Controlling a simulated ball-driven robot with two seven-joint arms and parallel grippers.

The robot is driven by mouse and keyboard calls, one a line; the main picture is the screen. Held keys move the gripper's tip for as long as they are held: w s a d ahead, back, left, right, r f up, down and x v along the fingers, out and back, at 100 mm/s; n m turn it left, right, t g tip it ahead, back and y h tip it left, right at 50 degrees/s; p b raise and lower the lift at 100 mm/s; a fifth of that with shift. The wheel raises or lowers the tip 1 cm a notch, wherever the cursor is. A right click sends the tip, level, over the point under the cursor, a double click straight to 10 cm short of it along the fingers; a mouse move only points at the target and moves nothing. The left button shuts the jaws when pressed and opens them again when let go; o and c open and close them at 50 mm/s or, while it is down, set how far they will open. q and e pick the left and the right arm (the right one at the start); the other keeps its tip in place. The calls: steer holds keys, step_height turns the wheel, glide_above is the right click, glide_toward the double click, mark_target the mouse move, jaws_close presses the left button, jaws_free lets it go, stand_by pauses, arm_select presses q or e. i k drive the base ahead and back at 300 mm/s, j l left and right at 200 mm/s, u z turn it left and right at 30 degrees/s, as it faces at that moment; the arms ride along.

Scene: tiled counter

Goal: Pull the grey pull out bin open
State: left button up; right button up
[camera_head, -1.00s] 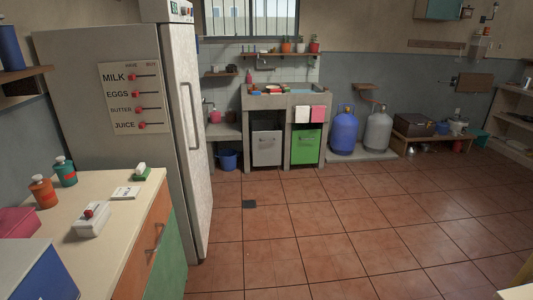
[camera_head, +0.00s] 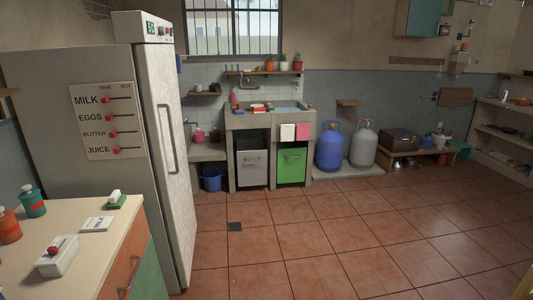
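The grey pull out bin (camera_head: 251,167) stands across the room in the left bay under the concrete sink counter (camera_head: 270,119). Its front looks flush with the bay and shut, with a dark gap above it. A green bin (camera_head: 292,165) stands in the bay to its right. Neither of my grippers shows in the head view.
A tall fridge (camera_head: 165,150) and a cream-topped counter (camera_head: 85,225) stand close on the left. A blue bucket (camera_head: 211,179) sits left of the sink counter. Gas cylinders (camera_head: 329,147) stand to its right. The tiled floor (camera_head: 330,240) is clear in the middle.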

mark_target(252, 164)
steer(key=i, duration=2.4)
steer(key=i+j, duration=0.1)
steer(key=i, duration=2.35)
steer(key=i+z, duration=0.25)
steer(key=i, duration=0.35)
